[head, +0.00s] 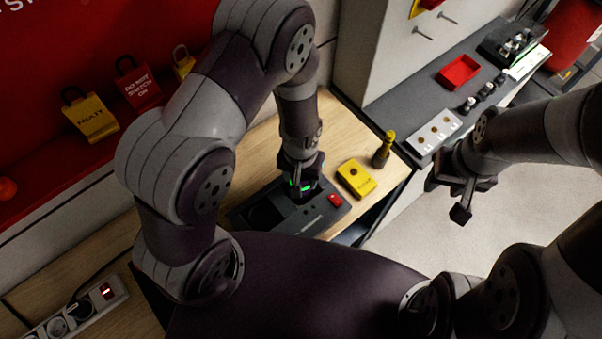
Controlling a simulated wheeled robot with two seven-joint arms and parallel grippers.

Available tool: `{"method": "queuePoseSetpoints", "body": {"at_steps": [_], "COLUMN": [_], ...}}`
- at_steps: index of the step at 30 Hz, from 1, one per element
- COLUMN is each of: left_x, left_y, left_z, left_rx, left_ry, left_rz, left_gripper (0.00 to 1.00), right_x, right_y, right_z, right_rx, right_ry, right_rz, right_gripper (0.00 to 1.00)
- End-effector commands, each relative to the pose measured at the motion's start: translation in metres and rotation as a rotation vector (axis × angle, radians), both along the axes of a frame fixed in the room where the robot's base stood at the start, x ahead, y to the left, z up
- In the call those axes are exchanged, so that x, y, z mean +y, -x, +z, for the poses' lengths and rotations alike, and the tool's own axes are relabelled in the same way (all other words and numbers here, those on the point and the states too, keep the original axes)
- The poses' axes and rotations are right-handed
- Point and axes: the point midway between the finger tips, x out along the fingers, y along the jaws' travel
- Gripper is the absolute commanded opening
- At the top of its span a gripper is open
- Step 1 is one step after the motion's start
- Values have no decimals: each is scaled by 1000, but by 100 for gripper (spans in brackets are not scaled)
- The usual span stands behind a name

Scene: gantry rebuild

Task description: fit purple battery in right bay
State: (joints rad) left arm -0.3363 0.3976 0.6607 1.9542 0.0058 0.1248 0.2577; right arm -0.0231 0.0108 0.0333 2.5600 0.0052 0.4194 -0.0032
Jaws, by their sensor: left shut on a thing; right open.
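A dark two-bay charger (316,225) lies on the wooden bench. Its left bay (264,214) shows as a dark empty recess. My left gripper (302,184) points down over the charger's right bay and is shut on a dark block, which I take to be the purple battery (304,196). The fingers hide most of it, and its colour is hard to tell. Small green lit marks show at the fingertips. I cannot tell how deep the block sits in the bay. My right gripper (447,198) is open and empty, right of the bench over the pale floor.
A red button (335,200) is at the charger's right end. A yellow box (356,179) and a yellow-black upright tool (383,150) stand beyond it. Padlocks hang at the red board. A power strip (75,315) lies lower left. A grey counter holds a red tray (459,72).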

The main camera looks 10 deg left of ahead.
Motion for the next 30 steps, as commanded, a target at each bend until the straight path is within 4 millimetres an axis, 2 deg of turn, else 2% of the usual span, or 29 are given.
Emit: {"method": "queuePoseSetpoints", "body": {"at_steps": [14, 15, 16, 25, 30], "left_x": [0, 0, 0, 0, 0], "left_y": [0, 0, 0, 0, 0], "left_z": [-10, -10, -10, -9, 5], "left_rx": [0, 0, 0, 1, 0], "left_ry": [0, 0, 0, 0, 0], "left_rz": [0, 0, 0, 0, 0], "left_gripper": [0, 57, 64, 64, 64], "right_x": [0, 0, 0, 0, 0], "right_y": [0, 0, 0, 0, 0], "right_z": [-8, -8, -7, -6, 7], "right_rx": [0, 0, 0, 0, 0], "right_ry": [0, 0, 0, 0, 0], "right_rz": [0, 0, 0, 0, 0], "right_gripper": [43, 43, 43, 43, 43]}}
